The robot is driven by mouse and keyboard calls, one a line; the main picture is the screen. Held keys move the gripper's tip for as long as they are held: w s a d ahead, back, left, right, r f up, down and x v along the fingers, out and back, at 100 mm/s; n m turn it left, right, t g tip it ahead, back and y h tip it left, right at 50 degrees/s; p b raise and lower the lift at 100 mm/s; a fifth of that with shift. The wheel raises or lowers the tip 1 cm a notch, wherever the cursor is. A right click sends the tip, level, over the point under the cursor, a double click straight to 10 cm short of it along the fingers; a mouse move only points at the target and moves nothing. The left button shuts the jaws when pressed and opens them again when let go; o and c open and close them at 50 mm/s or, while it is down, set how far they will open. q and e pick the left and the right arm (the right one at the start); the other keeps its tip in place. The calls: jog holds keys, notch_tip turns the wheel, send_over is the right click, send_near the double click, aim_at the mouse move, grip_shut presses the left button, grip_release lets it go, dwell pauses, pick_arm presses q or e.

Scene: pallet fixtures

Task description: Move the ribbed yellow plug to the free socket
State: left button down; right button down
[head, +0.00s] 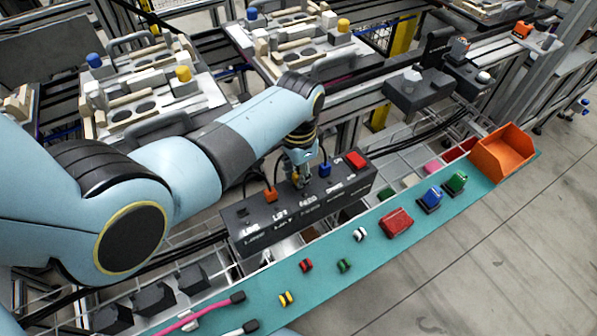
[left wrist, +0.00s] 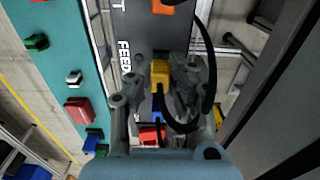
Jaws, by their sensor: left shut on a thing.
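My left gripper (head: 297,180) is over the middle of a dark socket box (head: 262,236). It is shut on the yellow plug (left wrist: 160,72), which sits between the fingers in the left wrist view, by the FEED lettering, with a black cable looping from it. I cannot tell whether the plug is seated or just above the box. An orange plug (head: 270,195) stands on the box to the left of the gripper. A blue plug (head: 324,170) and a red block (head: 356,160) are to its right. The box's left end (head: 243,213) has no plug on it. My right gripper is not in view.
A teal strip (head: 325,285) in front carries small coloured parts, a red block (head: 397,222), blue and green blocks, and pink and white cables. An orange bin (head: 502,152) is at its right end. Fixture pallets (head: 150,95) stand behind; black cables run behind the box.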

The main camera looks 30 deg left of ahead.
pick_arm(q)
jog(key=shift+f+b, duration=0.45)
jog(key=shift+f, duration=0.3)
dwell(0.4)
jog(key=c, duration=1.1)
grip_release()
jog(key=shift+c, duration=0.2)
notch_tip(320, 180, up, 12)
